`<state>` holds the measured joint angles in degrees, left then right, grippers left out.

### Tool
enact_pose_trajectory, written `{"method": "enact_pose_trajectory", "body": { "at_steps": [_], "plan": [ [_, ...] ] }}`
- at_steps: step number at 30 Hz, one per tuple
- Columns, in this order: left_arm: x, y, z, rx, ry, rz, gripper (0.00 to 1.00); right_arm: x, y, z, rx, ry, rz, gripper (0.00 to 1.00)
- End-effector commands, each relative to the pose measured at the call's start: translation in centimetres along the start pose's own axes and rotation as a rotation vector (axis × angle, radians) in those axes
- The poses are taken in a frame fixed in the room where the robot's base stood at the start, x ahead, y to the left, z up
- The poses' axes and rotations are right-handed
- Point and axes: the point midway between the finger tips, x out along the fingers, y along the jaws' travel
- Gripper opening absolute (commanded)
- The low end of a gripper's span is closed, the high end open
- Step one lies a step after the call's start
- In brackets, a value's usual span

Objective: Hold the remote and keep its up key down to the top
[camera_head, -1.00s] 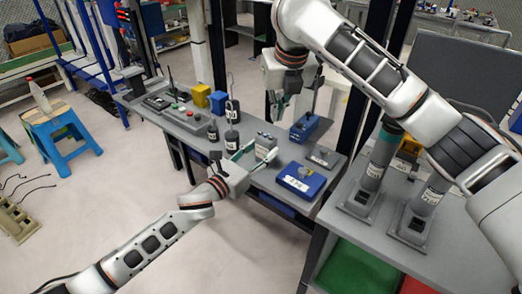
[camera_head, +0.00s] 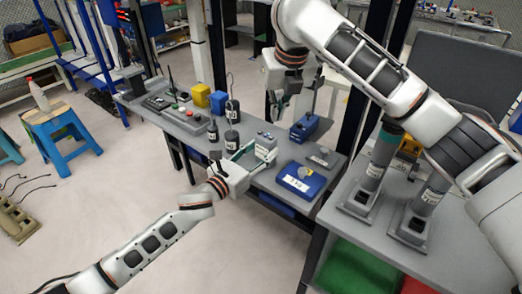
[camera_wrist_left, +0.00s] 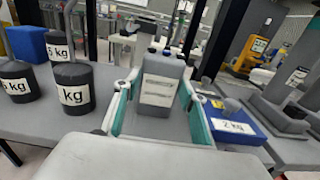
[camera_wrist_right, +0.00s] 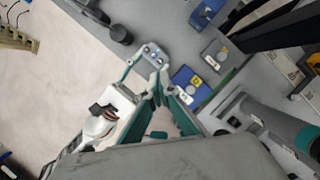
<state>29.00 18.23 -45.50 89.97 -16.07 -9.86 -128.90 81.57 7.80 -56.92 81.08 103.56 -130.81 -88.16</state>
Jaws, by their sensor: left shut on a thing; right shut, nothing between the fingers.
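The remote (camera_head: 265,147) is a grey box with a pale label on its face and small keys on top. My left gripper (camera_head: 252,151) is shut on it, with one green-and-grey finger along each side in the left wrist view (camera_wrist_left: 160,92). The remote (camera_wrist_left: 162,72) stands upright there, over the table's front part. My right gripper (camera_head: 277,108) is shut and empty, pointing down above and behind the remote. In the right wrist view the remote's keys (camera_wrist_right: 152,53) show beyond the right fingertips (camera_wrist_right: 160,88), apart from them. I cannot read which key is up.
A grey control box (camera_head: 186,118) sits further left. Grey posts (camera_head: 366,176) stand on the right-hand bench.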

Motion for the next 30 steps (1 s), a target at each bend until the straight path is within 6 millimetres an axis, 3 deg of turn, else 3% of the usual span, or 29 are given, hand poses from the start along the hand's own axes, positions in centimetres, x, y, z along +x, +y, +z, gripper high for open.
{"method": "enact_pose_trajectory", "body": {
  "at_steps": [7, 14, 21, 30],
  "plan": [
    [0.0, 0.0, -0.1, 0.000, 0.001, 0.000, 0.16, 0.5, 0.3, 0.2, 0.064, -0.039, 0.030, 0.00],
    [0.0, 0.0, -0.1, 0.000, 0.001, 0.000, 0.16, 0.9, 0.6, 1.8, 0.321, -0.202, 0.159, 0.00],
    [0.0, 0.0, -0.1, 0.000, 0.001, 0.000, 0.16, -0.1, 0.0, 3.4, 0.518, -0.342, 0.272, 0.00],
    [0.0, 0.0, -0.1, 0.000, 0.001, 0.000, 0.16, -0.4, -0.2, 3.8, 0.554, -0.369, 0.293, 0.00]
  ]
}}
